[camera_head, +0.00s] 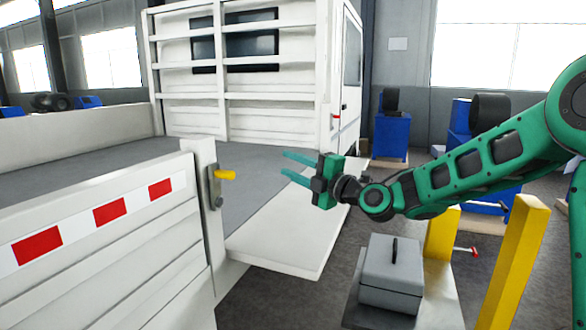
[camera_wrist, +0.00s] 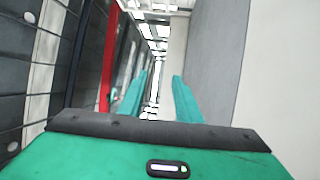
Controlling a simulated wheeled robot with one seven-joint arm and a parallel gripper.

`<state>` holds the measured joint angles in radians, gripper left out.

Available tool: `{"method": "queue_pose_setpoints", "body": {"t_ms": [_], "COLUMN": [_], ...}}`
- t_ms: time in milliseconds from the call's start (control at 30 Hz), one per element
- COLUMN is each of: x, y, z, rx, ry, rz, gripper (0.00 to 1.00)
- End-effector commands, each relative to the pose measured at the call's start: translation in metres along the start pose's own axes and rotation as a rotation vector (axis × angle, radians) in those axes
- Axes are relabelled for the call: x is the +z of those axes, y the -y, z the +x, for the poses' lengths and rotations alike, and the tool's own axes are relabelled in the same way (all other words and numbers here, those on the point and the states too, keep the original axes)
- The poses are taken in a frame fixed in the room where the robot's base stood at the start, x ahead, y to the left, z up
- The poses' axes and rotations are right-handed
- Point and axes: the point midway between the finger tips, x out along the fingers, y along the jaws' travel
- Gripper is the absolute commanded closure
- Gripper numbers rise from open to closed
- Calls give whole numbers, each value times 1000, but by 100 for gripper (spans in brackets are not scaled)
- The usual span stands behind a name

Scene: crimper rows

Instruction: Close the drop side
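The drop side (camera_head: 290,238) is a white panel on the truck's near side, folded down and roughly flat, sticking out below the edge of the grey bed. My gripper (camera_head: 284,163) is above the panel's far part, with its teal fingers apart and pointing left toward the bed. Nothing is between the fingers in the wrist view (camera_wrist: 160,75). The panel's hinge line is not clearly visible.
An upright side panel with red and white markings (camera_head: 108,212) is at the left. A grey box (camera_head: 392,272) stands in front of my arm, near yellow posts (camera_head: 518,262). Blue machines (camera_head: 391,135) stand at the back. The truck bed (camera_head: 90,175) is empty.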

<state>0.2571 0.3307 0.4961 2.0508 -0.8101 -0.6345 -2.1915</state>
Motion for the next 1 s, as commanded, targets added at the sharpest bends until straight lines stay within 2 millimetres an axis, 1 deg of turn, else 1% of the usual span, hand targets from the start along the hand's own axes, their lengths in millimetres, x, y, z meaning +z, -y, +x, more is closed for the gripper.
{"method": "queue_pose_setpoints", "body": {"t_ms": [100,333,367,400,467,500,1000], "x": [0,0,0,0,0,0,0], "y": [0,0,0,0,0,0,0], "z": [4,5,4,4,4,4,4], "rx": [0,-1,-1,-1,-1,-1,-1], "ry": [1,1,1,1,1,1,1], "rz": [-1,0,0,0,0,0,0], "gripper": [69,69,71,81,95,100,100]}}
